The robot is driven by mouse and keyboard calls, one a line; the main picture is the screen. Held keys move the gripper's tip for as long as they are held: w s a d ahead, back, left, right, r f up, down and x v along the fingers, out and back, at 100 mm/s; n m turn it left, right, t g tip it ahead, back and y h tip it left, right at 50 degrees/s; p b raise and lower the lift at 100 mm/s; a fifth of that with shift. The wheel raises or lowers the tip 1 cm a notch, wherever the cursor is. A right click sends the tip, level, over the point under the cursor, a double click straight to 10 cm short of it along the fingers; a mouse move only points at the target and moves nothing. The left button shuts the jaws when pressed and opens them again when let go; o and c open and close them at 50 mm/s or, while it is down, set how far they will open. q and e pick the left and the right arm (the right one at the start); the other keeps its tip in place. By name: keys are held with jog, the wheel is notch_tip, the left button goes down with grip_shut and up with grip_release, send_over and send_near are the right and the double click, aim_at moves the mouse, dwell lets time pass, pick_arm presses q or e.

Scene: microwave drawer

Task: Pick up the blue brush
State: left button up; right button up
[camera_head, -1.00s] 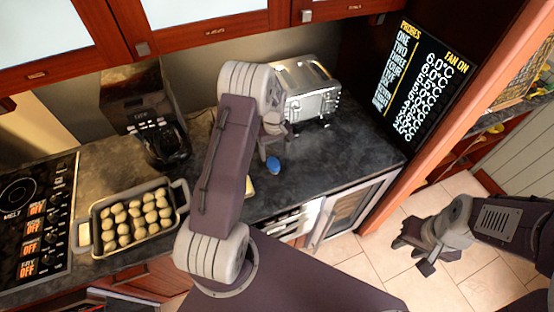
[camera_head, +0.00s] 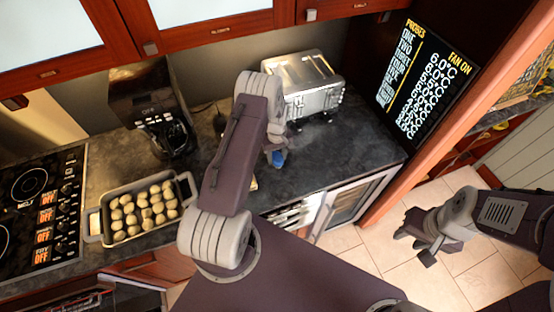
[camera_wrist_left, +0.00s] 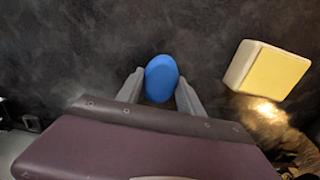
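The blue brush (camera_head: 279,160) lies on the dark countertop in front of the toaster, partly covered by my left gripper in the head view. In the left wrist view the blue brush (camera_wrist_left: 161,78) shows as a smooth blue oval. My left gripper (camera_wrist_left: 160,88) is open, with one finger on each side of the brush. I cannot tell whether the fingers touch it. My right gripper (camera_head: 418,240) is open and empty over the tiled floor at the right.
A yellow and cream block (camera_wrist_left: 266,70) lies close to the right of the left gripper in the wrist view. A silver toaster (camera_head: 303,85) stands behind. A coffee maker (camera_head: 150,105) and a tray of round items (camera_head: 98,226) are at the left.

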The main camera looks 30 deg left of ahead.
aim_at(277, 156)
pick_arm(q)
jog(key=c, duration=0.4)
jog(key=shift+s+r, duration=0.1)
jog(key=shift+c, duration=0.2)
jog(key=shift+r+b, duration=0.45)
jog(key=shift+r, duration=0.1)
notch_tip(277, 156, up, 3)
jog(key=shift+f+b, duration=0.1)
jog(key=shift+b, duration=0.7)
jog(key=s+d+r+b, duration=0.3)
jog(key=s+d+r, duration=0.2)
jog(key=d, duration=0.5)
notch_tip(277, 156, up, 2)
jog(key=shift+s+r, duration=0.1)
jog(key=shift+s, duration=0.2)
jog(key=o, duration=0.8)
jog(key=shift+d, duration=0.1)
jog(key=c, duration=0.6)
